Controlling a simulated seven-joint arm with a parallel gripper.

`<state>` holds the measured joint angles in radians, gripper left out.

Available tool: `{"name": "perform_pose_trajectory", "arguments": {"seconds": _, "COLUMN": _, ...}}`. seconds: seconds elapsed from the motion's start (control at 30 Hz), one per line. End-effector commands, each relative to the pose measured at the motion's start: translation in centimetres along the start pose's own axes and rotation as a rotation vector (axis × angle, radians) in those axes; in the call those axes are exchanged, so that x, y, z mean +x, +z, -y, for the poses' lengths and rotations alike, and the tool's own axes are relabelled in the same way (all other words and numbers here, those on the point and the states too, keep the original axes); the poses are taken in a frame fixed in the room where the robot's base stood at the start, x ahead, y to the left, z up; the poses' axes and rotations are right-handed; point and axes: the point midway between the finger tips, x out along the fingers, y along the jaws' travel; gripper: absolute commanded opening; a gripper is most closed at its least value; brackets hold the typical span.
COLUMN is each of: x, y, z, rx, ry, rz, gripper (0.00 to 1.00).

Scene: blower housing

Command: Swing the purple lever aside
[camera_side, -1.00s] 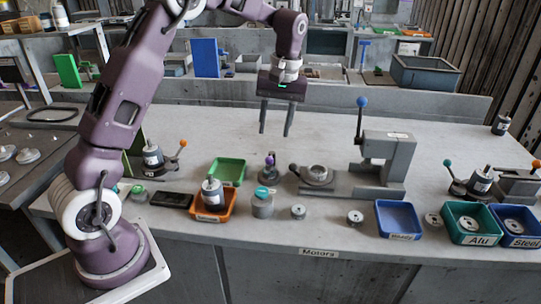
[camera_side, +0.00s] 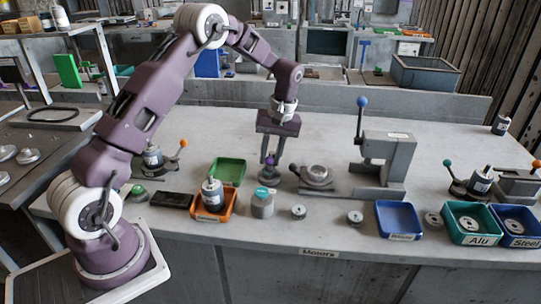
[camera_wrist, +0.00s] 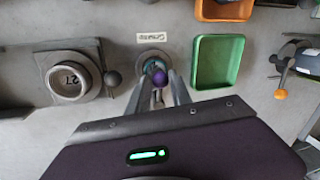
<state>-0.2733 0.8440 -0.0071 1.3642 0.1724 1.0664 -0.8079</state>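The purple lever is a small post with a purple ball knob (camera_side: 269,161) on a round base on the bench. In the wrist view its purple knob (camera_wrist: 159,76) is at top centre, over a round grey base. My gripper (camera_side: 271,158) points down at the lever from above. In the wrist view the fingertips of my gripper (camera_wrist: 157,84) are spread on either side of the knob. A gap seems to remain between fingers and knob; contact cannot be made out. The lower part of the post is partly hidden.
A green tray (camera_side: 228,171) and an orange tray (camera_side: 213,212) stand left of the lever. A grey round fixture (camera_side: 317,176) and a press with a blue-knobbed handle (camera_side: 361,102) stand to the right. A grey canister (camera_side: 262,205) is just in front.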

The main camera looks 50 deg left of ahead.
Motion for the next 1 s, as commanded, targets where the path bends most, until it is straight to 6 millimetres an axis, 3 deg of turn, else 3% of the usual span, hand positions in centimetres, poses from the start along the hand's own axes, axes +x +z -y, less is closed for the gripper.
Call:
{"name": "perform_pose_trajectory", "arguments": {"seconds": 0.03, "x": 0.0, "y": 0.0, "z": 0.0, "rx": 0.0, "ry": 0.0, "rz": 0.0, "gripper": 0.13}}
{"name": "perform_pose_trajectory", "arguments": {"seconds": 0.1, "x": 0.0, "y": 0.0, "z": 0.0, "rx": 0.0, "ry": 0.0, "rz": 0.0, "gripper": 0.0}}
{"name": "perform_pose_trajectory", "arguments": {"seconds": 0.57, "x": 0.0, "y": -0.1, "z": 0.5, "rx": 0.084, "ry": 0.0, "rz": -0.016, "gripper": 0.0}}
{"name": "perform_pose_trajectory", "arguments": {"seconds": 1.0, "x": 0.3, "y": -0.9, "z": 2.4, "rx": 0.459, "ry": 0.0, "rz": -0.09, "gripper": 0.0}}
